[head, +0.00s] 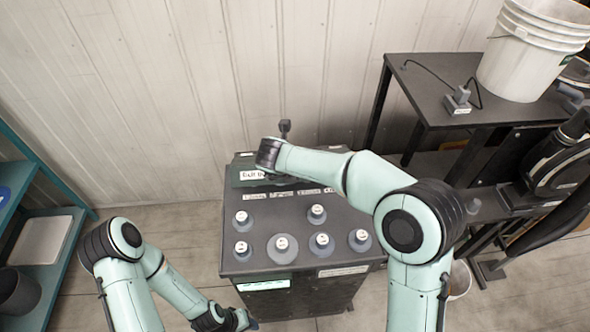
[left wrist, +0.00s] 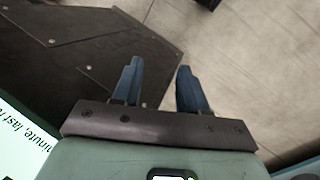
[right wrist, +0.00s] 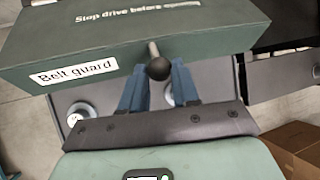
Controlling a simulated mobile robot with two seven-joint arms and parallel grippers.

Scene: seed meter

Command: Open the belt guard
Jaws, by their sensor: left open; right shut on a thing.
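The belt guard (head: 245,165) is a dark green box cover at the back of the grey machine top, partly hidden by my right arm in the head view. In the right wrist view the belt guard (right wrist: 200,42) shows a white "Belt guard" label and a short rod ending in a black ball knob (right wrist: 158,68). My right gripper (right wrist: 158,76) is shut on this knob, with a blue finger on each side. My left gripper (left wrist: 157,68) is open and empty; in the head view it is low, beside the machine's front left corner.
The machine top (head: 262,225) carries several round grey caps with white labels. A dark side table (head: 430,85) with a white bucket (head: 525,55) stands at right. A teal shelf (head: 60,260) stands at left. A cardboard box (right wrist: 297,145) shows in the right wrist view.

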